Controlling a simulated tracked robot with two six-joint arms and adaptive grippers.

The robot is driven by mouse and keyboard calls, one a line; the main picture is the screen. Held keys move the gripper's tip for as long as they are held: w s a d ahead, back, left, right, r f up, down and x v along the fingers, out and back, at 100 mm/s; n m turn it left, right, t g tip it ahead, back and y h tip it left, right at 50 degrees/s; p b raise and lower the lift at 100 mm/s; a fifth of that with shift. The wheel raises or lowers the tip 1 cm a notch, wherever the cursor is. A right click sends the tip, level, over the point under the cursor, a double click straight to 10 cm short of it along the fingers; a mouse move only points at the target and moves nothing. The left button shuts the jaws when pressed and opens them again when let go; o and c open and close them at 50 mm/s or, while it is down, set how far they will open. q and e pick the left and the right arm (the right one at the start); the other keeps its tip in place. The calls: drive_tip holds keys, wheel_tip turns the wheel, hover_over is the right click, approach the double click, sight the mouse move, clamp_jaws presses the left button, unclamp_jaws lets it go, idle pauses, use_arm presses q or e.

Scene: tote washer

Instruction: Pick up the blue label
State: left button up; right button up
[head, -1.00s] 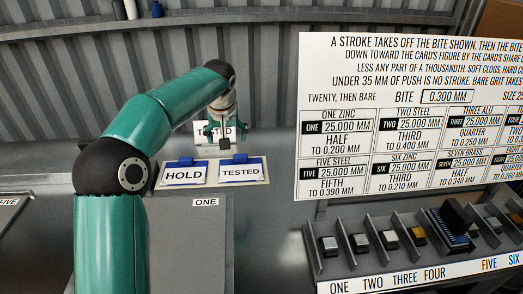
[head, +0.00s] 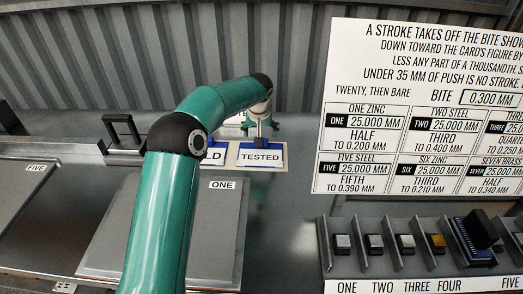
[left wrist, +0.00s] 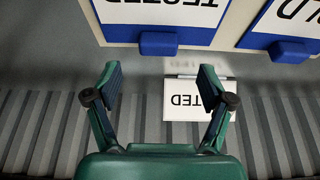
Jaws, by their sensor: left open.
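Two white cards with blue edges and blue tabs lie side by side on the grey surface. The TESTED card (head: 261,156) is in plain view; the HOLD card (head: 214,157) is partly hidden by my left arm. In the left wrist view, upside down, are the TESTED card (left wrist: 185,14) with its blue tab (left wrist: 158,43) and the HOLD card's blue tab (left wrist: 290,52). My left gripper (head: 262,126) is open and empty just behind the TESTED card. In the wrist view its fingers (left wrist: 159,78) point towards the TESTED tab, apart from it. My right gripper is not in view.
A white plate (left wrist: 186,101) with reversed-looking, partly hidden lettering sits behind the fingers. A corrugated wall (head: 330,60) closes the back. A large text board (head: 425,100) and a block rack (head: 400,255) stand right. Panel ONE (head: 120,225) lies in front, left.

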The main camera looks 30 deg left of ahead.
sight(261, 152)
use_arm(q)
drive_tip(key=shift+w+a+f+p, duration=0.1)
drive_tip(key=shift+w+f+p, duration=0.15)
drive_tip(key=shift+f, duration=0.25)
drive_tip(key=p+x, duration=0.1)
drive_tip(key=x, duration=0.2)
drive_tip(key=shift+f, duration=0.25)
drive_tip(key=shift+w+f, duration=0.2)
drive_tip(key=shift+f, duration=0.15)
drive_tip(key=shift+c, duration=0.3)
drive_tip(key=c, duration=1.2)
drive_tip(key=shift+r, duration=0.1)
